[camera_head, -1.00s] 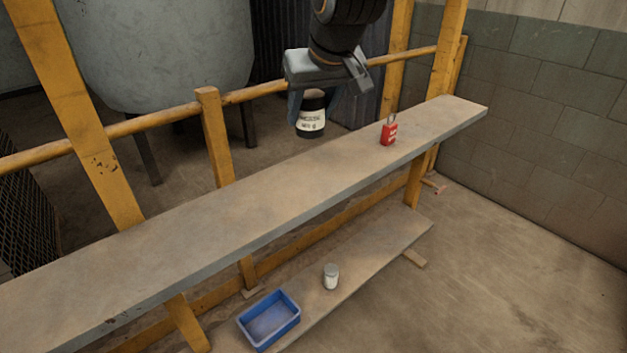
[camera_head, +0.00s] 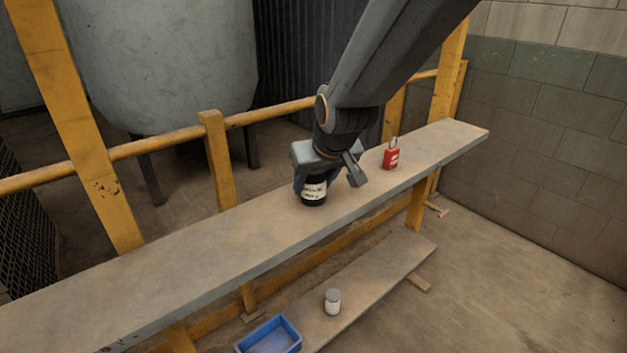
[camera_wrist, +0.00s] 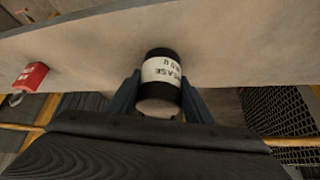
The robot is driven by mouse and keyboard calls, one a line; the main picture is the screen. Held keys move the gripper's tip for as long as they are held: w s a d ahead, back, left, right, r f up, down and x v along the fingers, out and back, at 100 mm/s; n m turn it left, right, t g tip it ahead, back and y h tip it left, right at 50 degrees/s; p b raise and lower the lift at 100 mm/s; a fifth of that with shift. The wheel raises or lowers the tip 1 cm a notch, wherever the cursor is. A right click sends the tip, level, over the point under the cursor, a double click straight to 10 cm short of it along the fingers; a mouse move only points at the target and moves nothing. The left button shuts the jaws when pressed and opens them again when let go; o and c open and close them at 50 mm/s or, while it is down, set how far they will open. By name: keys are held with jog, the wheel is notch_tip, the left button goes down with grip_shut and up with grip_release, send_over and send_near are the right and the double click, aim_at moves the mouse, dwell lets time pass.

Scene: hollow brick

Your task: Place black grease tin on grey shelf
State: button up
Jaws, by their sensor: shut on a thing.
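The black grease tin (camera_head: 314,191) has a white label with dark lettering. My gripper (camera_head: 312,178) is shut on it from above, one finger on each side. In the head view the tin is upright at the top surface of the grey shelf (camera_head: 190,242), left of the red padlock; its base looks at or very near the surface, and I cannot tell whether it touches. In the wrist view the tin (camera_wrist: 161,72) sits between the two blue-grey fingers (camera_wrist: 160,92), with the shelf (camera_wrist: 235,45) behind it.
A lower board (camera_head: 375,285) carries a white-grey jar (camera_head: 332,301) and a blue bin (camera_head: 270,338). Yellow posts and a rail (camera_head: 150,151) run behind. The shelf's left stretch is clear.

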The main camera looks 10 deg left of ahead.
jog(key=shift+f, duration=0.1)
jog(key=o, duration=1.4)
jog(key=shift+s+r, duration=0.15)
jog(key=shift+r, duration=0.25)
jog(key=b+v, duration=0.1)
jog(key=v, duration=1)
jog(key=shift+s+d+r, duration=0.1)
jog(key=shift+d, duration=0.05)
jog(key=s+d+f+m+g+h, duration=0.1)
jog(key=s+d+f+m, duration=0.1)
jog(key=d+f, duration=0.55)
jog(key=s+d+f+m+g+h, duration=0.15)
jog(key=d+f, duration=0.25)
jog(key=d, duration=0.6)
jog(key=s+d+f+m+g, duration=0.1)
jog(key=s+d+f, duration=0.1)
jog(key=s+d, duration=0.1)
jog(key=s+d+f+m, duration=0.1)
jog(key=s+d+f, duration=0.1)
jog(key=s+d, duration=0.1)
jog(key=s+d+f+m+g+h, duration=0.1)
jog(key=s+d+f, duration=0.2)
jog(key=d, duration=0.1)
jog(key=shift+g, duration=0.35)
